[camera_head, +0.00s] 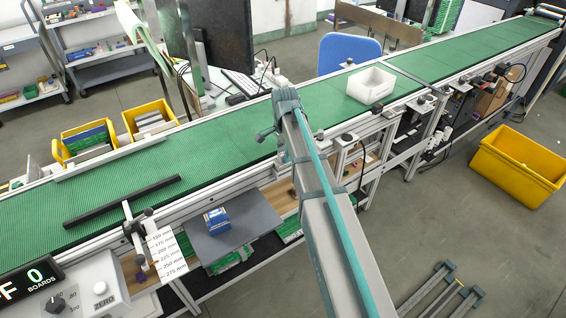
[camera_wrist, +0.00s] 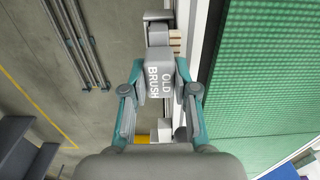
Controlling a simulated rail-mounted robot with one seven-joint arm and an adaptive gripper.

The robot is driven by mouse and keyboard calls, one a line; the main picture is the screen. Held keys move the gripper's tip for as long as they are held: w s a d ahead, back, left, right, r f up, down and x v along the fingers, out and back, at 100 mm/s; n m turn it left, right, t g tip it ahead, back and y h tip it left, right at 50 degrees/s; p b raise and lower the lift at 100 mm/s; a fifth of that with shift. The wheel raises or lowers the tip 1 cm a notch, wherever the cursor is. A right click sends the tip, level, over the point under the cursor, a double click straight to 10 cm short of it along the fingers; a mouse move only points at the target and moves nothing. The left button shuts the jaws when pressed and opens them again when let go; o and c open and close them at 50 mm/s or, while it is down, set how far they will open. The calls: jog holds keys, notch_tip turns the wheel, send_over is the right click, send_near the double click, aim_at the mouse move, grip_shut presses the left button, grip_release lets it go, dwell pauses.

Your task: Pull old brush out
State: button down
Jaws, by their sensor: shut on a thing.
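The old brush (camera_wrist: 158,72) is a grey block with "OLD BRUSH" in white letters, seen in the wrist view at the conveyor's edge. A grey part and tan strips show at its far end; I cannot tell whether it is still seated in a holder. My gripper (camera_wrist: 160,92) is shut on the old brush, one finger at each side. In the head view my arm reaches over the conveyor's front edge; the brush cannot be made out there.
The green conveyor belt (camera_head: 225,145) runs beside the brush. A grey plate (camera_head: 232,226) bears a blue box (camera_head: 217,221). A yellow crate (camera_head: 517,168) stands on the floor.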

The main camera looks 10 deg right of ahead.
jog(key=shift+r+p, duration=0.65)
jog(key=shift+r, duration=0.15)
dwell(0.4)
jog(key=shift+r+p, duration=2.1)
jog(key=shift+r, duration=0.9)
